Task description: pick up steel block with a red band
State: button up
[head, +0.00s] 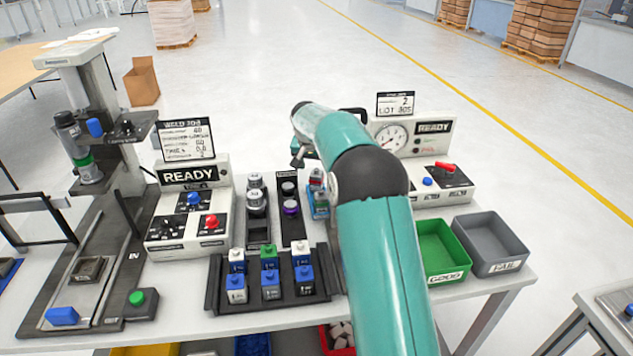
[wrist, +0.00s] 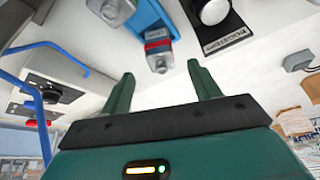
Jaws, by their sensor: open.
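The steel block with a red band (wrist: 158,48) shows in the wrist view just beyond the gap between my fingertips. It stands at the end of a blue holder (wrist: 148,17). In the head view the block (head: 317,181) is small, just left of my teal arm, with the blue holder (head: 320,206) beside it. My gripper (wrist: 160,80) is open and empty, its two dark green fingers apart from the block. In the head view my arm hides most of the gripper.
A gauge box (head: 433,136) stands behind my arm. Green (head: 455,280) and grey (head: 520,262) bins sit at right.

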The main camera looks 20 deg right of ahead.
aim_at(316, 170)
jog(key=x, duration=0.6)
jog(key=shift+w+d+f, duration=0.15)
jog(key=shift+w+d, duration=0.05)
jog(key=shift+w, duration=0.1)
jog(key=shift+c, duration=0.4)
jog(key=c, duration=1.1)
grip_shut()
